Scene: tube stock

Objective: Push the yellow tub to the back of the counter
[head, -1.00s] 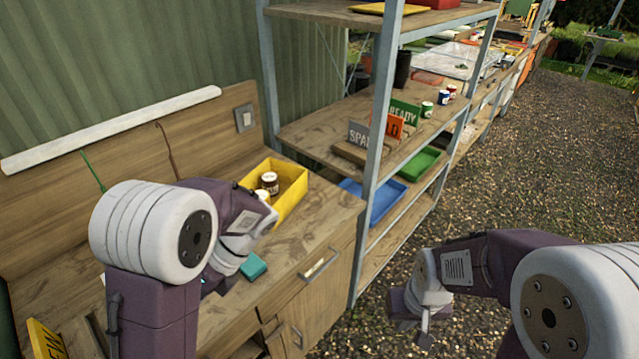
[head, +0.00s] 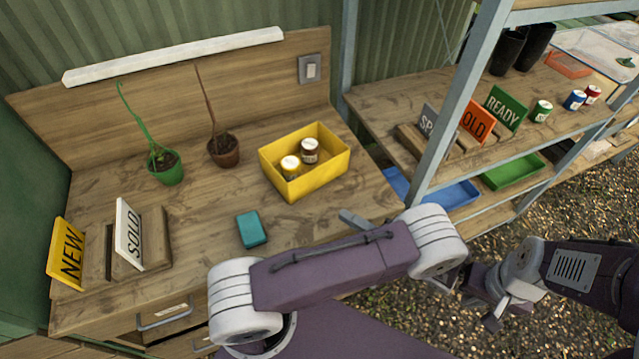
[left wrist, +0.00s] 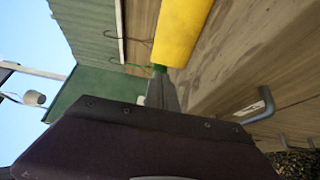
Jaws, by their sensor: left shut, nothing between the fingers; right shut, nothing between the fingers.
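The yellow tub (head: 318,177) stands upright on the right part of the wooden counter (head: 205,222), with a gap between it and the back board. My left gripper (head: 348,216) is shut and empty, just in front of the tub's right side, mostly hidden by my forearm. In the left wrist view the tub (left wrist: 183,30) is close beyond the shut fingers (left wrist: 160,85); I cannot tell whether they touch. My right gripper (head: 488,318) is shut and empty over the gravel, right of the counter.
A green pot (head: 166,170) and a brown pot (head: 223,151) with thin plants stand left of the tub. A teal block (head: 252,229) lies in front. SOLD (head: 128,234) and NEW (head: 66,255) signs are at the left. Bare counter lies behind the tub. A metal-framed shelf (head: 375,100) adjoins at right.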

